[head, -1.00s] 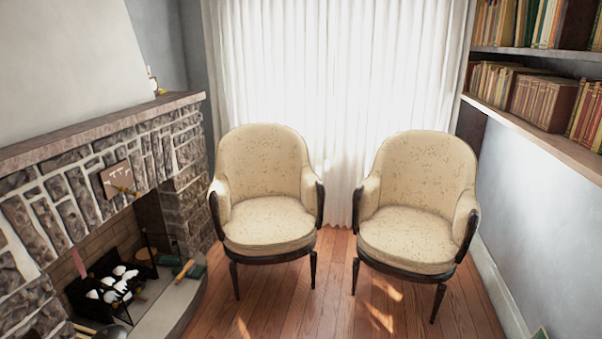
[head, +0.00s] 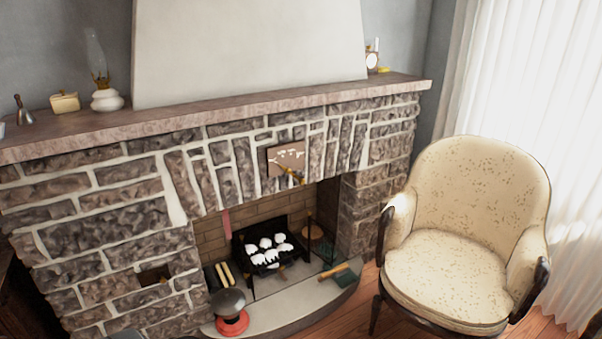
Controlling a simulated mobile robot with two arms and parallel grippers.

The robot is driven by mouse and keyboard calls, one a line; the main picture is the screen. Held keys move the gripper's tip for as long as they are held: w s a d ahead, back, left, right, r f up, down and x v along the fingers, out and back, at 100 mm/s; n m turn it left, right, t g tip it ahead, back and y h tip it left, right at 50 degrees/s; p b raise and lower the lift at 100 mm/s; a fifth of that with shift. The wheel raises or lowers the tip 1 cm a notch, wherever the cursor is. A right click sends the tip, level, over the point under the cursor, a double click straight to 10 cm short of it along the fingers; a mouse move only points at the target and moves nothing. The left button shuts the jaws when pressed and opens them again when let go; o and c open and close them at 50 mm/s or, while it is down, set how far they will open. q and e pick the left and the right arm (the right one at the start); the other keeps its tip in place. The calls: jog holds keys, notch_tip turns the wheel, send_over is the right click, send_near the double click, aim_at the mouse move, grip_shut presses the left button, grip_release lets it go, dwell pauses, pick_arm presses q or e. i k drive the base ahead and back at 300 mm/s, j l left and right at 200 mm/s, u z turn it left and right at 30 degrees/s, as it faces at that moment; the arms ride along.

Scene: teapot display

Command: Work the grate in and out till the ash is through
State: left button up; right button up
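The grate (head: 268,250) is a black metal basket inside the stone fireplace, right of the middle of the opening. Several white lumps (head: 265,257) lie in it. A small yellowish handle or knob shows at its front, too small to make out. I cannot see ash as such below the grate. Neither of my grippers is in the head view.
The stone fireplace (head: 90,220) has a mantel (head: 215,112) with an oil lamp (head: 105,85) and a bell. A red-based dark pot (head: 231,312) and a wood-handled tool (head: 335,271) lie on the hearth (head: 285,300). A cream armchair (head: 465,235) stands at the right.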

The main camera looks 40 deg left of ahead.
aim_at(258, 258)
jog(key=i+j+u, duration=0.15)
jog(key=i+u, duration=0.25)
jog(key=i+j+u, duration=0.1)
jog(key=u, duration=0.35)
jog(key=i+l+u, duration=0.1)
jog(key=i+u, duration=0.3)
jog(key=i+l+u, duration=0.15)
jog(key=u, duration=0.3)
jog(key=i, duration=0.1)
